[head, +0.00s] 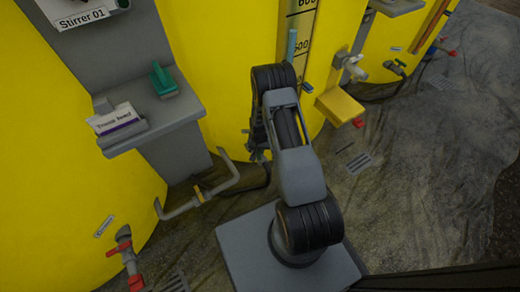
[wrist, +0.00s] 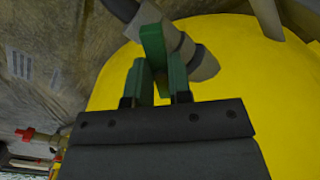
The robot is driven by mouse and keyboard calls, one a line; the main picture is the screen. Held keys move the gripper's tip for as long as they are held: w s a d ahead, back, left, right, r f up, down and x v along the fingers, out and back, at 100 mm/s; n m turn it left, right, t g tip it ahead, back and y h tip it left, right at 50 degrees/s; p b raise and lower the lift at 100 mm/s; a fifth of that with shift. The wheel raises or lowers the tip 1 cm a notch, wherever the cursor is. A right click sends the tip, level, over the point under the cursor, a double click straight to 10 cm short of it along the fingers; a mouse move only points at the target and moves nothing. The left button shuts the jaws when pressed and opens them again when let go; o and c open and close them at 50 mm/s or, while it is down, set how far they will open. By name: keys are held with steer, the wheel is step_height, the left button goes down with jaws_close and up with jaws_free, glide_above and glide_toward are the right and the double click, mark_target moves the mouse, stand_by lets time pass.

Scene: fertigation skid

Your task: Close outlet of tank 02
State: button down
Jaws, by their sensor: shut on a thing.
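The middle yellow tank (head: 225,60) stands behind my arm in the head view; I cannot read a tank number on it. In the wrist view, a green valve lever (wrist: 153,42) on a grey outlet fitting (wrist: 200,62) sits in front of a yellow tank wall (wrist: 265,75). My gripper (wrist: 159,77) is shut on the lever, one green finger on each side. In the head view my gripper (head: 258,142) is low at the tank's front, partly hidden by my arm, and the lever cannot be made out there.
A bent grey pipe (head: 210,193) runs low to the left of my gripper. A grey shelf (head: 150,130) juts out above it. A red-handled valve (head: 122,248) is on the left tank. A yellow block (head: 340,105) stands right of my arm. The floor farther right is open.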

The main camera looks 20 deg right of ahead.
steer(key=m, duration=0.5)
steer(key=shift+w+m, duration=0.1)
steer(key=shift+m, duration=0.2)
steer(key=m, duration=0.4)
steer(key=shift+w+a+m, duration=0.1)
steer(key=shift+m, duration=0.3)
steer(key=c, duration=1)
jaws_free()
steer(key=shift+c, duration=0.2)
step_height(320, 180, up, 14)
steer(key=p, duration=0.4)
steer(key=shift+p, duration=0.4)
